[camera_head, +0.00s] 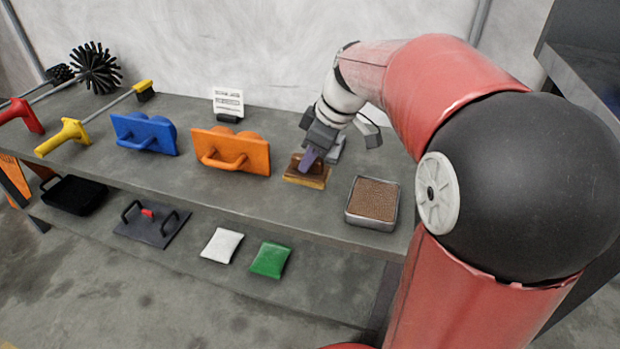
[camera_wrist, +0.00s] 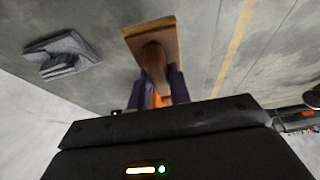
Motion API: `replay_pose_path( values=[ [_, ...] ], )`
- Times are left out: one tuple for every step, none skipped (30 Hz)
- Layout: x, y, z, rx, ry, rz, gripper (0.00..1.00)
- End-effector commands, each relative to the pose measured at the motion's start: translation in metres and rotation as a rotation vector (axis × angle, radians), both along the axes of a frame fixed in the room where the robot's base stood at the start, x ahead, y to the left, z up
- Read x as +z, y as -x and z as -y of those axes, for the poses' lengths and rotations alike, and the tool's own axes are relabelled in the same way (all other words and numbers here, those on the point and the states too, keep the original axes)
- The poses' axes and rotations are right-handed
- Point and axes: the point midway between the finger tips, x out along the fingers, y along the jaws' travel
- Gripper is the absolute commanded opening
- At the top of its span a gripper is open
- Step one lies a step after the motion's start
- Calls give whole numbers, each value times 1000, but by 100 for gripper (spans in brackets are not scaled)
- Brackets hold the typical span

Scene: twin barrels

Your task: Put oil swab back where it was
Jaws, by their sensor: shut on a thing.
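The oil swab, which I take to be the brown block with a pale tan lower edge (camera_head: 305,180), is at the right part of the upper shelf, between the orange tool and the metal tray. My gripper (camera_head: 309,162) reaches down to it from above and is shut on its handle. In the wrist view the swab's flat base (camera_wrist: 140,34) lies beyond the purple fingers (camera_wrist: 162,90), with its brown handle between them. The swab is at or just above the shelf surface; I cannot tell whether it touches.
A metal tray with brown granular filling (camera_head: 373,202) stands right of the swab. A grey folded cloth (camera_wrist: 62,54) lies close by. The orange tool (camera_head: 231,150) and blue tool (camera_head: 145,132) stand left. A white card (camera_head: 228,103) stands at the back. Pads lie on the lower shelf.

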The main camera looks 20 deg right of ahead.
Motion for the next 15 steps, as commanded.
replay_pose_path(
  values=[
    [-5,0,0,0,0,0,1],
    [-6,0,0,0,0,0,1],
    [-8,0,0,0,0,0,1],
    [-10,0,0,0,0,0,1],
    [-12,0,0,0,0,0,1],
    [-16,0,0,0,0,0,1],
    [-20,0,0,0,1,-1,1],
    [-25,0,0,0,0,-1,1],
    [-31,0,0,-1,0,-2,1],
    [-37,0,0,-1,-1,-3,1],
    [-41,0,0,-1,-1,-3,1],
    [-46,0,1,-1,-1,-1,1],
    [-49,0,1,-1,0,0,1],
    [-50,0,0,-1,0,0,2],
    [-51,0,0,-1,0,0,0]
  ],
)
